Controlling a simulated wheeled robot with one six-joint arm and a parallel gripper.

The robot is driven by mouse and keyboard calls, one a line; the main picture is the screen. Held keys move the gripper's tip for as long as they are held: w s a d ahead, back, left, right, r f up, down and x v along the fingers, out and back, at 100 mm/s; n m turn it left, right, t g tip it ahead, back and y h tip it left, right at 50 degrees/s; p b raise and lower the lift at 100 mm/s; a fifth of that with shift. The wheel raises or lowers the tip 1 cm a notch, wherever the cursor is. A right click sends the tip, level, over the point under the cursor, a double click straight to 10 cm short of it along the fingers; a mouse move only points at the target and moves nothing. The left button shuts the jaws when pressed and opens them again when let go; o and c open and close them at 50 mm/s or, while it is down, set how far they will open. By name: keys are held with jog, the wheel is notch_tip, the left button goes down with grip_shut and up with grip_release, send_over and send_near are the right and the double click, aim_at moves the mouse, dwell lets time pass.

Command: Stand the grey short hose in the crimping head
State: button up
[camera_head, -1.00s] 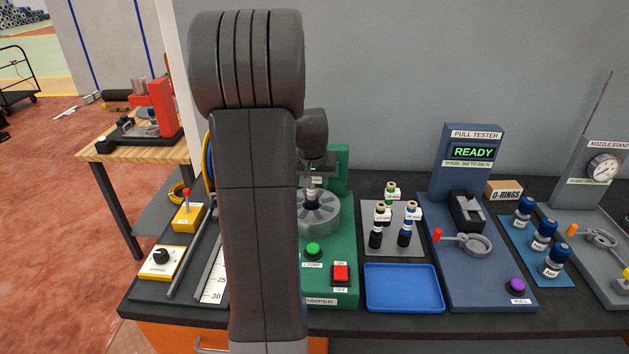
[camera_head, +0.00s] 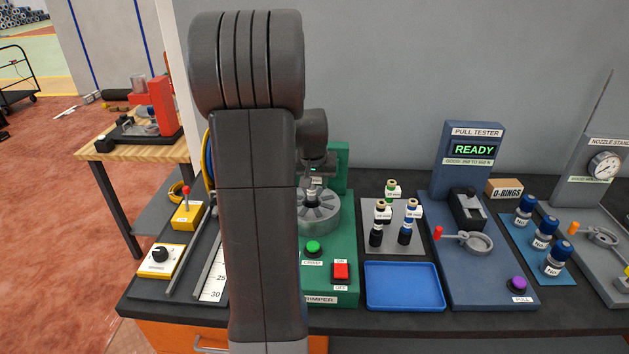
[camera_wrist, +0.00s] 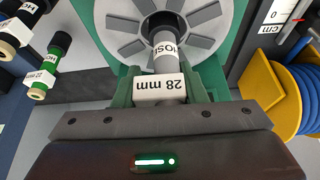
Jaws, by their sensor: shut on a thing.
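The grey short hose (camera_wrist: 166,62) is held in my gripper (camera_wrist: 165,92), which is shut on it. It carries a white "28 mm" tag and a "HOSE" label. The crimping head (camera_wrist: 205,42) is a round grey ring of jaw segments with an opening in the middle, on the green crimper. In the wrist view the hose's far end lies over the middle opening; how deep it reaches is hard to tell. In the head view the hose (camera_head: 312,193) looks upright above the crimping head (camera_head: 320,216), and my arm hides part of both.
A green button (camera_head: 313,247) and a red switch (camera_head: 341,272) sit on the crimper's front. Blue hose on a yellow reel (camera_wrist: 272,92) shows in the wrist view.

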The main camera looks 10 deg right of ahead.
jog(key=shift+f, duration=0.1)
jog(key=o, duration=1)
jog(key=p+v, duration=0.5)
jog(key=v, duration=0.6)
jog(key=shift+p, duration=0.4)
jog(key=shift+f, duration=0.1)
jog(key=b+x, duration=0.5)
jog(key=x, duration=0.4)
jog(key=shift+r, duration=0.2)
